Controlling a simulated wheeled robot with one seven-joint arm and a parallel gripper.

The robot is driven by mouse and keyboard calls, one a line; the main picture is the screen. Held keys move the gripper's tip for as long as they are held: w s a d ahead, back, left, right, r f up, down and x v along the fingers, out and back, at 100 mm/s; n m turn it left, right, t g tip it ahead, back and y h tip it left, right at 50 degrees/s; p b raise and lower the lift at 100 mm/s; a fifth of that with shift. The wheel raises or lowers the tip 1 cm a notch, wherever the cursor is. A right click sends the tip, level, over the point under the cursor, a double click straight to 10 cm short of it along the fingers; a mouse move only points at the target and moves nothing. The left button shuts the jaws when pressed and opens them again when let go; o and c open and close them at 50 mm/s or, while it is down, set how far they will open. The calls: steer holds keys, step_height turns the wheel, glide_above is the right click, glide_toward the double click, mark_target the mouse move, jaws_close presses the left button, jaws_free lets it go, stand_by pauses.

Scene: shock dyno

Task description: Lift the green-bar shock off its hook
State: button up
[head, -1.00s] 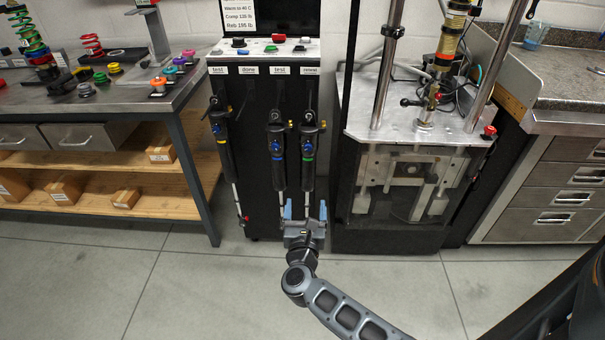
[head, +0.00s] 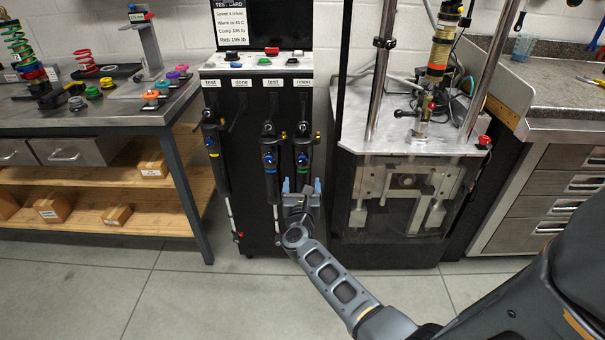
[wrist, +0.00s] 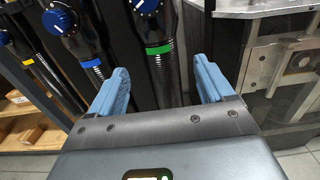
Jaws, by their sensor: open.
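The green-bar shock (head: 303,149) hangs upright at the right end of the black cabinet front, black-bodied with a blue knob and a green band. Its green band (wrist: 158,49) shows in the wrist view between my fingers. My gripper (head: 302,186) is open just below the green band, with one blue finger on each side of the shock's line. In the wrist view the fingers (wrist: 161,75) are apart and nothing is clamped. The shock's lower end is hidden behind my gripper. Its hook is too small to make out clearly.
A blue-banded shock (head: 270,158) hangs close on the left, near my left finger. A yellow-banded shock (head: 214,150) hangs further left. The dyno stand (head: 405,185) is close on the right. The shelved workbench (head: 90,115) stands left. Open floor lies in front.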

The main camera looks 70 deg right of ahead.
mark_target(302, 176)
steer(key=shift+b+x, duration=1.8)
steer(key=shift+x, duration=2.1)
steer(key=shift+c, duration=0.5)
steer(key=c, duration=1.2)
steer(key=o, duration=0.9)
steer(key=shift+r, duration=0.15)
jaws_close()
